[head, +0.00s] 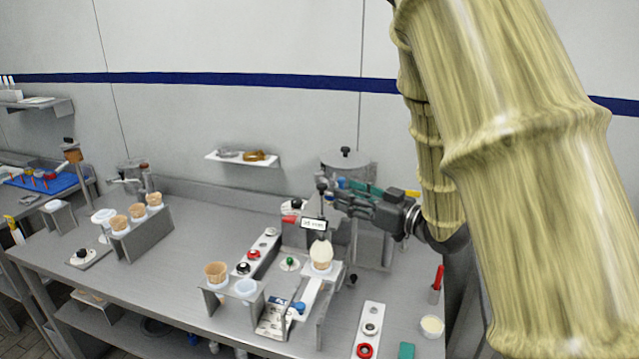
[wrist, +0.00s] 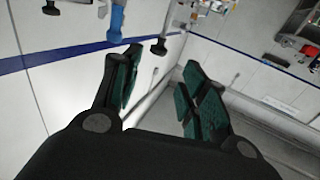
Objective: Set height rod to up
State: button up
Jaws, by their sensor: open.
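My gripper (head: 345,199) reaches in from the right above the machine in the middle of the counter. In the wrist view my gripper (wrist: 162,68) is open, with two dark green pads spread and nothing between them. A thin upright rod with a black knob (head: 322,188) stands just left of the fingers, above a small white label; I cannot tell for sure that it is the height rod. In the wrist view a black-knobbed rod (wrist: 158,47) shows beyond the gap between the pads, and a blue handle (wrist: 116,22) lies left of it.
A cone with a pale top (head: 321,252) stands below my gripper. A cup holder (head: 232,300) is at front, and a stand with several cones (head: 143,236) is at left. A lidded canister (head: 345,165) stands behind. The counter (head: 195,262) is clear between the stands.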

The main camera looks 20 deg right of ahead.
aim_at(326, 186)
jog(key=shift+p+x, duration=1.6)
jog(key=shift+x, duration=2.9)
jog(key=shift+w+d, duration=0.1)
jog(key=shift+d, duration=0.05)
grip_shut()
